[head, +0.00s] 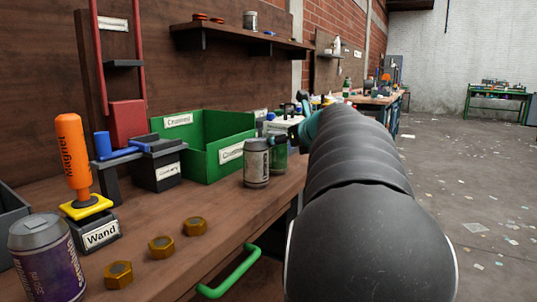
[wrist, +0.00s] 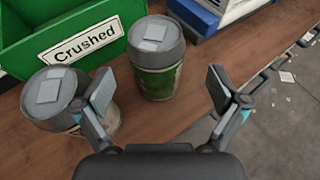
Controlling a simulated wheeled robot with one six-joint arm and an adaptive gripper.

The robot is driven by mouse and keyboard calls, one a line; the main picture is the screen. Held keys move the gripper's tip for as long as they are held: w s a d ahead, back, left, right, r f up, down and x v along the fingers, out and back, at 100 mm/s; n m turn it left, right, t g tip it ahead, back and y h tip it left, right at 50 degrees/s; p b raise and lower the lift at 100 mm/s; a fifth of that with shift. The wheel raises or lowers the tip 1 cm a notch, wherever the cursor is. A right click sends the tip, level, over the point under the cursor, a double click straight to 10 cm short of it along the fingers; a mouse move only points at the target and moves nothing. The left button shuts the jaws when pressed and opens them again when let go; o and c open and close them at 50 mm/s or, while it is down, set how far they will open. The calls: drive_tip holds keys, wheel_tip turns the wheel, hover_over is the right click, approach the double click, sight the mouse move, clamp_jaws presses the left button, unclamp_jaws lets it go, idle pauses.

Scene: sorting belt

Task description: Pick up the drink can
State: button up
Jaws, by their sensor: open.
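My gripper (wrist: 160,98) is open, its two pads spread apart in the wrist view. A green can (wrist: 157,72) with a silver lid stands upright just beyond the gap between the pads. A second can (wrist: 56,98), pale with a silver lid, stands to its left, partly covered by the left finger. In the head view the pale can (head: 257,164) stands in front of the green can (head: 279,160), near the table edge. A purple can (head: 47,258) stands at the near left. My arm hides most of my gripper there.
A green bin (head: 205,157) labelled "Crushed" stands just behind the cans. Three brass nuts (head: 161,247) lie along the bench (head: 225,222). An orange magnet wand (head: 73,155) stands at left. A green handle (head: 230,275) juts from the bench front.

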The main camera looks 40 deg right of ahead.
drive_tip(key=shift+a+x, duration=0.1)
drive_tip(key=shift+x, duration=1.25)
drive_tip(key=shift+a+x, duration=0.15)
drive_tip(key=shift+x, duration=1.2)
drive_tip(key=c, duration=0.9)
